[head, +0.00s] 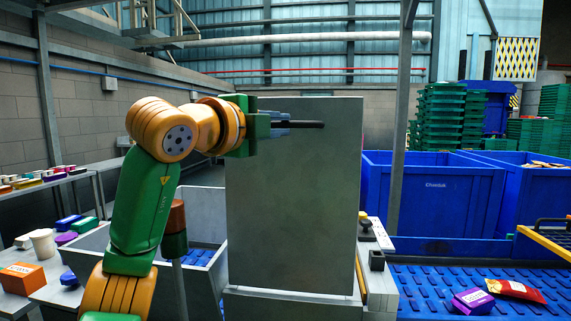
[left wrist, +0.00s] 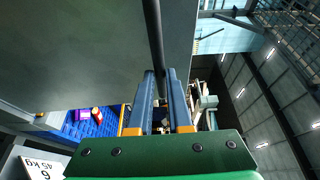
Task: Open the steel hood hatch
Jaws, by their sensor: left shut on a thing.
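The steel hood hatch (head: 295,205) is a tall grey panel, upright at the centre of the head view above a grey base. A dark bar handle (head: 310,125) runs across its upper part. My left gripper (head: 283,124) is at the handle's left part, shut on it. In the left wrist view the handle (left wrist: 154,35) runs between the two blue fingers of the left gripper (left wrist: 160,74), and the hatch's grey face (left wrist: 75,55) fills the upper left. What lies behind the hatch is hidden. My right gripper is not in view.
A blue conveyor (head: 430,290) with a purple box (head: 473,300) and a red packet (head: 515,290) is at right. Blue bins (head: 432,205) stand behind it. A grey bin (head: 205,205) and a table with small packages (head: 25,275) are at left.

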